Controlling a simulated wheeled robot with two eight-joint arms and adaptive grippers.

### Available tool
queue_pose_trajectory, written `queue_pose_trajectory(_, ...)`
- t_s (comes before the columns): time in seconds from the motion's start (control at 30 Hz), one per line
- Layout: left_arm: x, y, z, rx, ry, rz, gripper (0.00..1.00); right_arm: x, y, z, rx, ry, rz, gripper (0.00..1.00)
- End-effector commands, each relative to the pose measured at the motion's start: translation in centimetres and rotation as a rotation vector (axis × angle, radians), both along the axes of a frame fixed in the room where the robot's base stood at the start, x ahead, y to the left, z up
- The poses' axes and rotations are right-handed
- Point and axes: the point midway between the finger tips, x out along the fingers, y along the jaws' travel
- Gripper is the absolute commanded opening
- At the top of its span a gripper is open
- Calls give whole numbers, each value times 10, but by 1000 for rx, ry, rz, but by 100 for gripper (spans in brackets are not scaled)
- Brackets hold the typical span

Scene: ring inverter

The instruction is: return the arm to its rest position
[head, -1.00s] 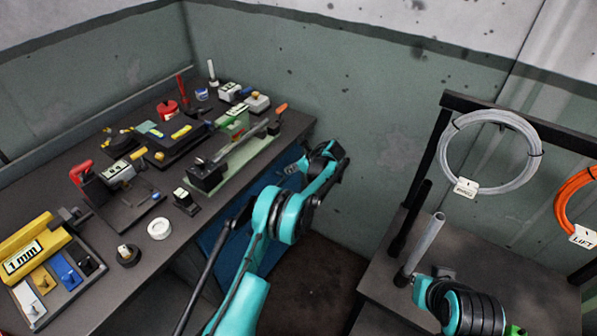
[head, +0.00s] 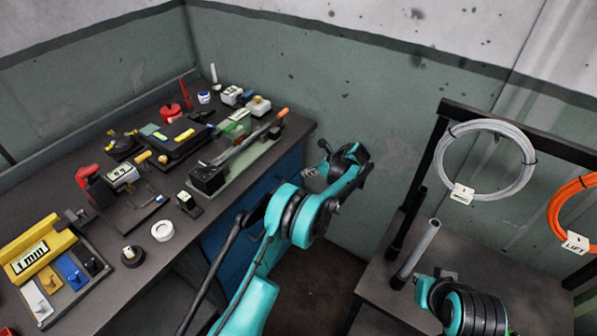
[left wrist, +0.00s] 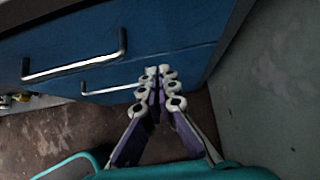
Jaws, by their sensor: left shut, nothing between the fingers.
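My left arm, teal and black, rises from the lower middle of the head view. Its gripper (head: 312,171) is in the air off the right end of the workbench. In the left wrist view the two fingers of this gripper (left wrist: 161,72) meet at their tips, shut with nothing between them. Behind them is a blue drawer cabinet (left wrist: 180,30) with metal handles. Part of my right arm shows at the lower right of the head view, but its gripper is not seen.
The dark workbench (head: 140,225) on the left holds tools, a yellow 1 mm block (head: 35,248) and a white ring (head: 162,231). At right, a stand (head: 540,125) carries grey (head: 530,160) and orange (head: 556,215) cable coils. Floor between them is clear.

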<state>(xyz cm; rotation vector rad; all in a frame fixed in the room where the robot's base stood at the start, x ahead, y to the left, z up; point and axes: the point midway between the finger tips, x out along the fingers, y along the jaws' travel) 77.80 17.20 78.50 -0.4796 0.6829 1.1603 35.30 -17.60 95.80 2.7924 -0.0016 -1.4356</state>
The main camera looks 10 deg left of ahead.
Motion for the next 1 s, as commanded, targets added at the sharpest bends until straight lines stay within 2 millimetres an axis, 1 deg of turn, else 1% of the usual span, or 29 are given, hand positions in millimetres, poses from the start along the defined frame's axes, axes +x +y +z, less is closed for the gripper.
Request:
queue_pose_trajectory(0.03, -2, -7, 9, 0, 0, -3, 0, 0, 0, 6, 0, 0, 0, 0)
queue_pose_trajectory(0.2, -6, -19, 19, -1, 0, -1, 0, 0, 0, 10, 0, 0, 0, 0)
queue_pose_trajectory(0.43, -8, -21, 24, -6, -5, 4, 0, 0, 0, 10, 0, 0, 0, 0)
queue_pose_trajectory(0.47, -9, -20, 27, -11, -11, 8, 0, 0, 0, 10, 0, 0, 0, 0)
queue_pose_trajectory(0.53, -12, -18, 39, -39, -37, 29, 0, 0, 0, 10, 0, 0, 0, 0)
queue_pose_trajectory(0.57, -15, -16, 47, -55, -53, 43, 0, 0, 0, 10, 0, 0, 0, 0)
queue_pose_trajectory(0.67, -28, -9, 79, -133, -128, 112, 0, 0, 0, 10, 0, 0, 0, 0)
queue_pose_trajectory(0.7, -36, -5, 94, -171, -163, 146, 0, 0, 0, 10, 0, 0, 0, 0)
queue_pose_trajectory(0.77, -51, -1, 115, -233, -218, 203, 0, 0, 0, 10, 0, 0, 0, 0)
queue_pose_trajectory(0.8, -61, 2, 128, -274, -255, 242, 0, 0, 0, 10, 0, 0, 0, 0)
queue_pose_trajectory(0.87, -78, 6, 147, -335, -307, 302, 0, 0, 0, 10, 0, 0, 0, 0)
queue_pose_trajectory(0.9, -90, 8, 158, -377, -341, 343, 0, 0, 0, 10, 0, 0, 0, 0)
queue_pose_trajectory(0.97, -110, 12, 174, -438, -391, 407, 0, 0, 0, 10, 0, 0, 0, 0)
queue_pose_trajectory(1.0, -123, 15, 184, -480, -425, 450, 0, 0, 0, 10, 0, 0, 0, 0)
